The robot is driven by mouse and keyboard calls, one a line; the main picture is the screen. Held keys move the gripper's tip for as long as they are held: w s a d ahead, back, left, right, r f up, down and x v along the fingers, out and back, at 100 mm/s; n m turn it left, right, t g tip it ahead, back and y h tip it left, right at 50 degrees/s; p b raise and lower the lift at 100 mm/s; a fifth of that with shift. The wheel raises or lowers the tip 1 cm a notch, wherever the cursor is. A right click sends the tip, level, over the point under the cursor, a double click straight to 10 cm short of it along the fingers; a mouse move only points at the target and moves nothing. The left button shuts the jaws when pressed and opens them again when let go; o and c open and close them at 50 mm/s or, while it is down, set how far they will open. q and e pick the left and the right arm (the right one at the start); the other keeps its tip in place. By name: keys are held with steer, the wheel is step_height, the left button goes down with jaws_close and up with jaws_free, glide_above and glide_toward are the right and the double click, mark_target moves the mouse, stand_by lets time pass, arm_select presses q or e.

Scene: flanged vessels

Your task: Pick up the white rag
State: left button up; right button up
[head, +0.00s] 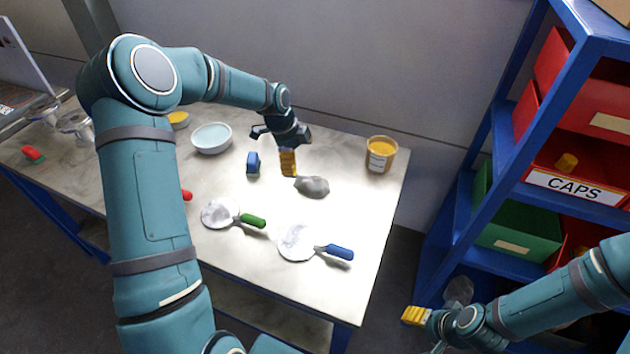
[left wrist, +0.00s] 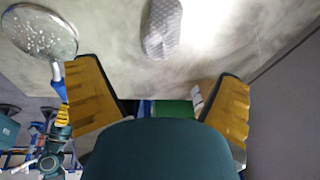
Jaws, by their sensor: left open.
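The rag (head: 312,186) lies crumpled on the table. It looks light grey rather than bright white. In the left wrist view the rag (left wrist: 162,28) is at the top, with a fine texture, beyond the fingertips. My left gripper (head: 288,162) has yellow finger pads and is just left of and above the rag in the head view. In the left wrist view this gripper (left wrist: 160,95) has its two fingers wide apart with nothing between them. My right gripper (head: 416,316) is at the lower right, off the table; its jaw opening is unclear.
Two round tools, one green-handled (head: 252,220) and one blue-handled (head: 338,252), lie in front of the rag. A yellow-filled jar (head: 380,156) stands right, a bowl (head: 211,138) and a small blue item (head: 253,163) left. A blue shelf (head: 484,150) with bins stands beyond the table.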

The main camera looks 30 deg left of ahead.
arm_select(q)
glide_above(312, 182)
steer(key=s+a, duration=0.1)
steer(key=a, duration=0.1)
step_height(312, 182, down, 5)
steer(key=shift+s+d+r, duration=0.1)
steer(key=shift+s+r, duration=0.05)
steer(key=shift+r, duration=0.05)
steer(key=shift+w+d+x, duration=0.1)
steer(key=shift+w+x, duration=0.05)
steer(key=shift+x, duration=1.4)
steer(key=shift+w+d+x, duration=0.1)
steer(key=shift+w+x, duration=0.05)
steer(key=shift+x, duration=1.35)
steer(key=shift+r, duration=0.1)
steer(key=c, duration=1.4)
